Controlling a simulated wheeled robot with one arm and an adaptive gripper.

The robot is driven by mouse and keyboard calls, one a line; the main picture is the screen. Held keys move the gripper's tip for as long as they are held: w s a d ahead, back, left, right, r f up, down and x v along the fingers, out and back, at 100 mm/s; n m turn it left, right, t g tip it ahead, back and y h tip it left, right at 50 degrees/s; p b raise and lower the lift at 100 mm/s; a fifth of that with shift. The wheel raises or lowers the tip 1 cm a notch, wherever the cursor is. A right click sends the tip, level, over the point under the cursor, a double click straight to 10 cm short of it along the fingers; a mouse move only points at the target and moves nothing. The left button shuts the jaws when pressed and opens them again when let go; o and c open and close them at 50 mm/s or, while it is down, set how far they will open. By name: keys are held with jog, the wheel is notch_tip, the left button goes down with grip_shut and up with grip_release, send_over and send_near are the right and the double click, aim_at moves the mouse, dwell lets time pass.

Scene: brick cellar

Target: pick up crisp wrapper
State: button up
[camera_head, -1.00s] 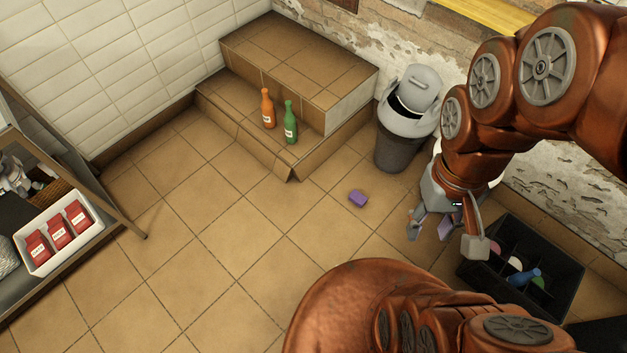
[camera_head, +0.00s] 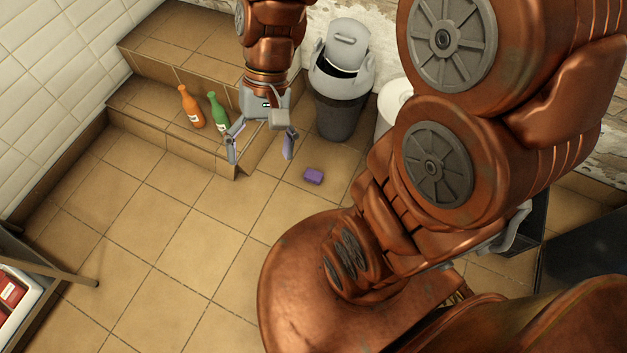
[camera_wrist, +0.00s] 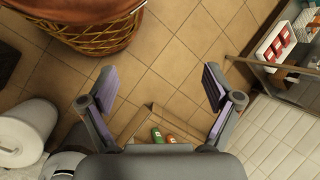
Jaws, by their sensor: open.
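A small purple item (camera_head: 313,176), which may be the crisp wrapper, lies on the tiled floor in front of the grey bin. Its details are too small to make out. My gripper (camera_head: 261,154) is open and empty, pointing down above the floor, to the left of the purple item in the head view. In the wrist view my gripper's two fingers (camera_wrist: 160,85) are spread wide with nothing between them but floor and step beyond. I cannot make out the purple item in the wrist view.
A grey lidded bin (camera_head: 338,117) stands behind the purple item, beside a white cylinder (camera_head: 393,103). An orange bottle (camera_head: 191,108) and a green bottle (camera_head: 217,113) stand on the tiled step (camera_head: 140,105). A shelf with red packets (camera_head: 11,291) is at left. Floor at front left is clear.

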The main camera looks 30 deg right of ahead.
jog(key=w+f+m+t+y+b, duration=0.1)
jog(key=w+f+m+y+b, duration=0.5)
jog(key=w+f+b, duration=0.8)
jog(key=w+d+f+m+t+y+b, duration=0.1)
jog(key=w+d+f+m+t+b, duration=0.2)
jog(key=f, duration=0.5)
jog(key=w+d+f+m+y+b, duration=0.1)
jog(key=w+d+f+m+b, duration=0.1)
jog(key=w+f, duration=0.5)
jog(key=w+d+f+m+t+y+b, duration=0.1)
jog(key=w+d+f+m+t+b, duration=0.15)
jog(key=f, duration=0.75)
jog(key=m+t+h+b, duration=0.6)
jog(key=m+t+b, duration=0.2)
jog(key=m+b, duration=0.65)
send_near(312, 175)
jog(key=shift+w+a+f+n+b, duration=0.3)
jog(key=shift+w+f+n, duration=0.1)
jog(key=shift+w+n, duration=0.1)
jog(key=shift+w+a+f+n+b, duration=0.3)
jog(key=shift+w+a+f+n, duration=0.1)
jog(key=shift+w, duration=0.1)
jog(key=shift+f, duration=0.25)
jog(key=shift+w+a+f+b, duration=0.1)
jog(key=shift+w+f+b, duration=0.1)
jog(key=shift+w+b, duration=0.1)
jog(key=shift+d+b+x, duration=0.2)
jog(key=shift+b+x, duration=1.8)
jog(key=shift+x, duration=1.35)
jog(key=shift+w, duration=0.2)
